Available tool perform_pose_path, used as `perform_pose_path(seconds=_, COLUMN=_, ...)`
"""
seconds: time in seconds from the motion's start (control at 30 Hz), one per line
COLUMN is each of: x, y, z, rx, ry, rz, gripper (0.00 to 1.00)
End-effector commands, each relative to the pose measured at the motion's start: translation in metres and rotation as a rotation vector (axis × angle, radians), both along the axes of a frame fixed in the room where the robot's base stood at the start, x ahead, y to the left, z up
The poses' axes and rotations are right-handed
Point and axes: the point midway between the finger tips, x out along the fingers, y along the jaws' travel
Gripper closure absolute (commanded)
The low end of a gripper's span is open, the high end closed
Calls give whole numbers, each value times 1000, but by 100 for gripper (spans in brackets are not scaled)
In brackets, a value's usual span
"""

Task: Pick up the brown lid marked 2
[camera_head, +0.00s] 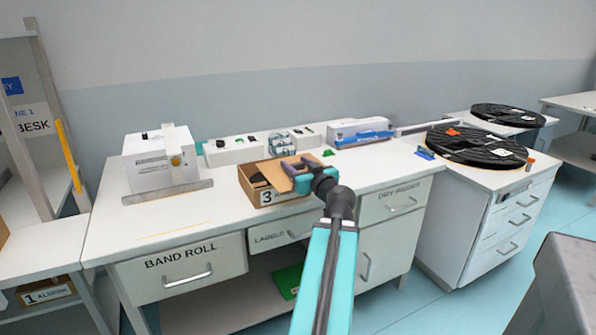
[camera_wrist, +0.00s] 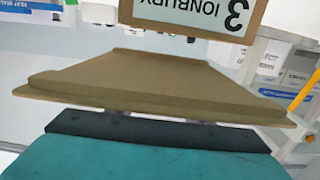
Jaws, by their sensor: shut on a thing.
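My gripper (camera_head: 304,178) is shut on a brown lid (camera_wrist: 155,85), over the right part of an open brown box. The lid spans the wrist view as a wide, flat panel with a raised rim; its number is not visible. I cannot tell whether lid and box touch.
A white machine (camera_head: 150,163) stands left on the desk (camera_head: 190,215). White trays with small parts (camera_head: 232,151) and a blue-and-white carton (camera_head: 358,131) line the back. A box marked 1 (camera_head: 45,291) sits low at left. The desk's front left is clear.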

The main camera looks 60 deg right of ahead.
Motion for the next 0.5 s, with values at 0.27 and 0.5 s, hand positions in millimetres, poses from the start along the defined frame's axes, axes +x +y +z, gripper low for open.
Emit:
perform_pose_path(seconds=0.27, x=-5, y=5, z=-4, rx=-5, ry=-1, rz=-2, gripper=76)
perform_pose_path(seconds=0.5, x=-10, y=9, z=-4, rx=-4, ry=-1, rz=-7, gripper=76)
